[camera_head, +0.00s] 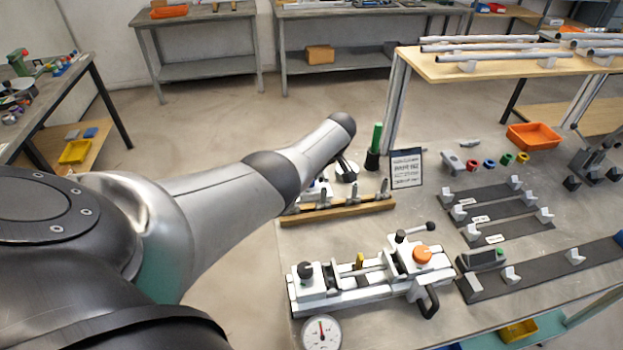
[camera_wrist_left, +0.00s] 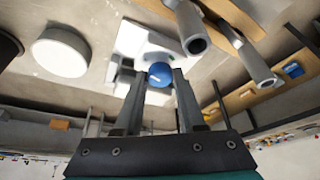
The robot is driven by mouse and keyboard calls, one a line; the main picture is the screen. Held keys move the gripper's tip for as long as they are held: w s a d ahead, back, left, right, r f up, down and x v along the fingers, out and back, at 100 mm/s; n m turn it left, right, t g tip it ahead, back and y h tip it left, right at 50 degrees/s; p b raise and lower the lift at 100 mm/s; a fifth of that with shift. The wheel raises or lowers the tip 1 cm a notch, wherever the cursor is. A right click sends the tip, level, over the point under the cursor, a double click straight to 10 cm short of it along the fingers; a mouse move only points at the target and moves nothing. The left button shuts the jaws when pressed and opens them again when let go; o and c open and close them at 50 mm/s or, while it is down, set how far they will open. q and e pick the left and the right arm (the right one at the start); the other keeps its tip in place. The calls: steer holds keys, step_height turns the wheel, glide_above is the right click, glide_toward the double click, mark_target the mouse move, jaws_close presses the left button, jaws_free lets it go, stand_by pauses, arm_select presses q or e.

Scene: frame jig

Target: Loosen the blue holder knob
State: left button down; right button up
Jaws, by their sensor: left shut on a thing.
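The blue holder knob (camera_wrist_left: 159,75) shows in the left wrist view, a round blue cap with a small white mark. It sits at a white holder plate (camera_wrist_left: 136,42). My left gripper (camera_wrist_left: 156,82) has one finger on each side of the knob and is shut on it. In the head view my left arm reaches over the wooden rack, and the left gripper (camera_head: 337,165) is mostly hidden behind its own wrist. The blue knob is hidden there.
A wooden rack (camera_head: 340,211) with upright grey pins stands just in front of the gripper. A green-handled tool (camera_head: 376,138) and a printed sign (camera_head: 406,168) stand to its right. A white clamping jig (camera_head: 340,297) with an orange knob (camera_head: 422,254) lies nearer.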

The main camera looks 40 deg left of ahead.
arm_select(q)
steer(key=shift+n+b, duration=0.55)
steer(key=shift+n, duration=0.15)
steer(key=shift+g, duration=0.3)
steer(key=c, duration=0.8)
jaws_free()
steer(key=shift+a, duration=0.1)
steer(key=shift+o, duration=0.2)
steer(key=shift+w+r, duration=0.1)
